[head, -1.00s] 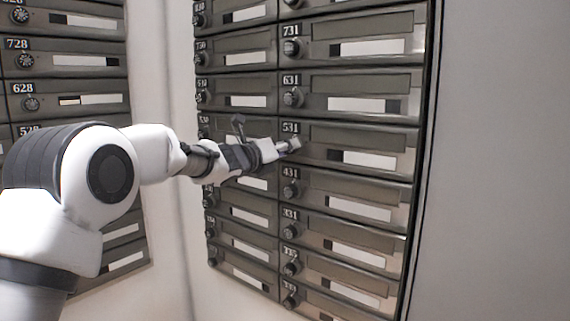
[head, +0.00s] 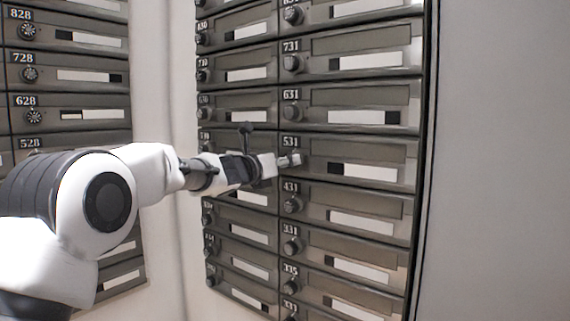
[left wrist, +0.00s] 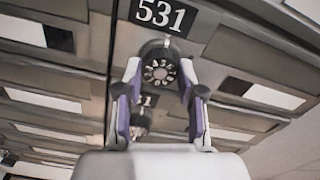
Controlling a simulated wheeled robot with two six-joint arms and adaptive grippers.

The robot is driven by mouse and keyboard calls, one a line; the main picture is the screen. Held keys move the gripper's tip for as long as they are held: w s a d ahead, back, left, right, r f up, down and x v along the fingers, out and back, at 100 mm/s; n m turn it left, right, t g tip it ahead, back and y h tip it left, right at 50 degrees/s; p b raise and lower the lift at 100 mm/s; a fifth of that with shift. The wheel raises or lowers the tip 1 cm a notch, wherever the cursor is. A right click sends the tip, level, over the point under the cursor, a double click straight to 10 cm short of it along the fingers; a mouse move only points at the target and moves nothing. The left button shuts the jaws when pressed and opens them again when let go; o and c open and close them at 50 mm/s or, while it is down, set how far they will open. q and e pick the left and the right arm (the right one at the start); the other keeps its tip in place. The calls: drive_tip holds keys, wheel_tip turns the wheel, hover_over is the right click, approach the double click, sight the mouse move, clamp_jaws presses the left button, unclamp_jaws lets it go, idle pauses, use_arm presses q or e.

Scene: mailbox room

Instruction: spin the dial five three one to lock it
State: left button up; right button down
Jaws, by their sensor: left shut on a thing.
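The mailbox door numbered 531 (head: 352,153) is in the right-hand bank, with a dark slot and a white label strip. Its round dial (left wrist: 160,70) has pale marks around its face and sits just below the 531 plate (left wrist: 160,15) in the left wrist view. My left gripper (head: 291,160) reaches it from the left in the head view and hides the dial there. In the left wrist view the two fingers of my left gripper (left wrist: 160,78) are on either side of the dial, shut on it. My right gripper is not in view.
Door 631 (head: 352,97) with its dial (head: 291,109) is above, and door 431 (head: 355,196) with its dial (head: 290,204) is below. Another mailbox bank (head: 90,75) stands at the left. A plain wall (head: 500,160) is at the right.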

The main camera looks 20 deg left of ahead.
use_arm(q)
drive_tip(key=o, duration=1.1)
drive_tip(key=shift+w+f, duration=0.1)
drive_tip(key=shift+f, duration=0.05)
drive_tip(key=shift+o, duration=0.2)
drive_tip(key=v, duration=1.2)
